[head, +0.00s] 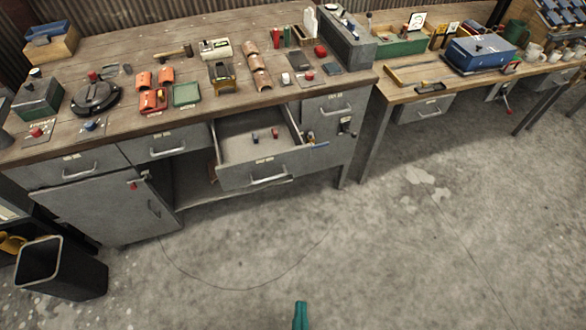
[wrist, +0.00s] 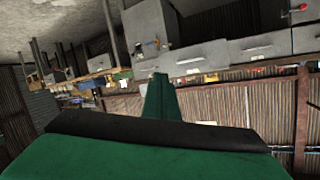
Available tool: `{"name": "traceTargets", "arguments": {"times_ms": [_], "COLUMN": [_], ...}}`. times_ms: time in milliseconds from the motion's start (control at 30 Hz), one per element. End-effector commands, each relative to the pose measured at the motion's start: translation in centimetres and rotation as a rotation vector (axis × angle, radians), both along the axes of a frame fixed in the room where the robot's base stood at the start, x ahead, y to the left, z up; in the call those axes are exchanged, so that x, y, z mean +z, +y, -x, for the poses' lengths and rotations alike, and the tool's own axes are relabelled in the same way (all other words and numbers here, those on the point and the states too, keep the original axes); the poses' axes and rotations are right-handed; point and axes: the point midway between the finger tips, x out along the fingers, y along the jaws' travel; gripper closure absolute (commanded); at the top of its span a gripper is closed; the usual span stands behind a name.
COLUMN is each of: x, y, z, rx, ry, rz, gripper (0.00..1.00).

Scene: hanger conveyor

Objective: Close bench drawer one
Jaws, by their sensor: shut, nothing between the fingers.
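One grey bench drawer (head: 240,174) is pulled well out from under the wooden workbench in the head view. It has a bar handle and a small label too small to read. A few small items, one blue and one red, lie inside. The other bench drawers look shut. My gripper (head: 300,306) shows as a teal tip at the bottom edge of the head view, over the floor and well apart from the drawer. In the wrist view my green gripper (wrist: 160,82) is shut and empty, with the grey bench fronts beyond it, seen upside down.
The workbench top (head: 130,128) holds tools and boxes. A grey cabinet door (head: 105,208) below it stands at an angle. A black bin (head: 85,285) stands at the lower left. A second bench (head: 400,92) is at the right. The concrete floor in front is clear.

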Motion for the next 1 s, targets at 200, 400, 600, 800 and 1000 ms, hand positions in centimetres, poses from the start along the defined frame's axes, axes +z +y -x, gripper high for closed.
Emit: {"name": "traceTargets", "arguments": {"times_ms": [200,400,600,800,1000], "x": [-6.8,-10.5,-10.8,-7.6,-4.1], "y": [-2.2,-3.1,-3.5,-4.3,-5.1], "z": [-6.0,-12.7,-20.4,-27.6,-31.4], "rx": [-0.212,-0.353,-0.418,-0.391,-0.324], "ry": [0.029,0.046,0.077,0.157,0.252], "rz": [-0.602,-1.183,-1.775,-2.308,-2.626], "gripper": [1.0,1.0,1.0,1.0,1.0]}}
